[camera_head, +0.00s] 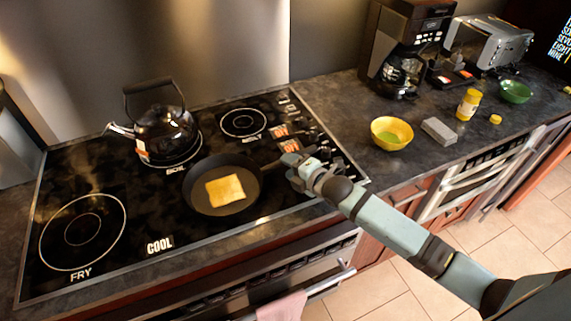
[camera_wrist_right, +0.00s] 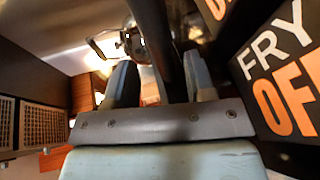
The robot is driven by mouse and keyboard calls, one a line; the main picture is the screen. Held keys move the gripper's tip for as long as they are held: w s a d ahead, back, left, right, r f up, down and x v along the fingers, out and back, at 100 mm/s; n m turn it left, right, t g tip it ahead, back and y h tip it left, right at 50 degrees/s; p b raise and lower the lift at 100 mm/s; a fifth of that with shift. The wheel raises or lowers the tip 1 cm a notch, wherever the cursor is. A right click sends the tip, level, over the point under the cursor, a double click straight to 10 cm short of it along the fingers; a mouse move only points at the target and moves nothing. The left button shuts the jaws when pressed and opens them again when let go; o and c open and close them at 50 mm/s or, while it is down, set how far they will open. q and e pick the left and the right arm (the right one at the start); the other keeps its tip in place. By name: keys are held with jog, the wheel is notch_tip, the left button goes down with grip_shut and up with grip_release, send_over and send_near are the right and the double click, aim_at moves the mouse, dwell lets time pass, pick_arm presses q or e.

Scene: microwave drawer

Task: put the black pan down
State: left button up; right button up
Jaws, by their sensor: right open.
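The black pan (camera_head: 222,163), with a slice of yellow-topped toast (camera_head: 225,190) in it, sits level on the black stovetop. It is right of the "COOL" label and below the kettle. Its handle points right, toward my right gripper (camera_head: 296,168). In the right wrist view the dark handle (camera_wrist_right: 168,45) runs between the two fingers of my right gripper (camera_wrist_right: 160,82). The fingers stand apart on either side, with a visible gap at least on the left. The pan's underside is hidden. My left gripper is not in view.
A black kettle (camera_head: 167,130) stands on the "BOIL" burner. The "FRY" burner (camera_head: 83,231) at the left is empty. A yellow bowl (camera_head: 391,133), a grey block (camera_head: 438,131), a coffee maker (camera_head: 404,50) and a toaster (camera_head: 490,42) stand on the right counter.

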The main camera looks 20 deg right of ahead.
jog(key=v, duration=0.9)
jog(key=shift+s+d+b, duration=0.15)
jog(key=shift+s+b, duration=0.1)
jog(key=shift+b, duration=0.1)
